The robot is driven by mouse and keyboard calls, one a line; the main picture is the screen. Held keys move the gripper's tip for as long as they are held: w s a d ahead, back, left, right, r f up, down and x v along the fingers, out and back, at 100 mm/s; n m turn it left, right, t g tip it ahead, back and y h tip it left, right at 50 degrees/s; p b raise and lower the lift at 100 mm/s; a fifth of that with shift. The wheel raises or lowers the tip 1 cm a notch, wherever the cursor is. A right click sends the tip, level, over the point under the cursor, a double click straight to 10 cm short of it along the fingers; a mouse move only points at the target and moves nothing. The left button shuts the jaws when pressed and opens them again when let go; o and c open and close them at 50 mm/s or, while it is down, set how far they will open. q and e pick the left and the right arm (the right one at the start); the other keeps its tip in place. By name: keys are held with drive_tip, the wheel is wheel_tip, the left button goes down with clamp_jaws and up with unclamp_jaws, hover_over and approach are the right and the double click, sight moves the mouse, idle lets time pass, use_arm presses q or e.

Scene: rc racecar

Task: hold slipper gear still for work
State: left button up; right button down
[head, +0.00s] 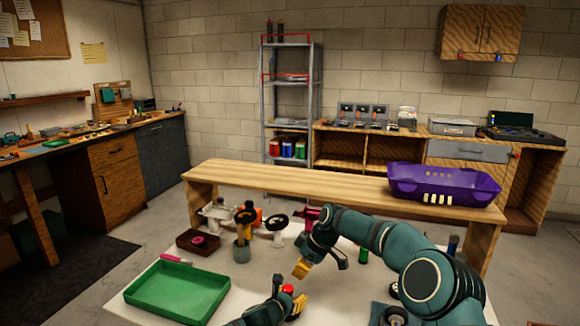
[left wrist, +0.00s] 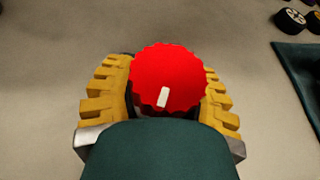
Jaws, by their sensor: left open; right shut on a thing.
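The slipper gear is a red toothed disc with a white mark; it lies between my left fingers in the left wrist view (left wrist: 168,75) and shows small in the head view (head: 288,289). My left gripper (head: 290,304) is open around it, low over the white table. In the left wrist view its yellow fingers (left wrist: 165,92) flank the gear closely; whether they touch it is unclear. My right gripper (head: 301,268) is shut just above and right of the gear, with yellow fingertips pointing down; what it holds cannot be made out.
A green tray (head: 165,314) is at the table's left, near a pink-handled tool (head: 175,259). A dark tray (head: 187,239), a tool cup (head: 241,252) and wheel stands are behind. A dark mat edge (left wrist: 300,75) is right in the left wrist view.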

use_arm(q)
drive_tip(key=shift+v, duration=4)
drive_tip(key=shift+f, duration=0.1)
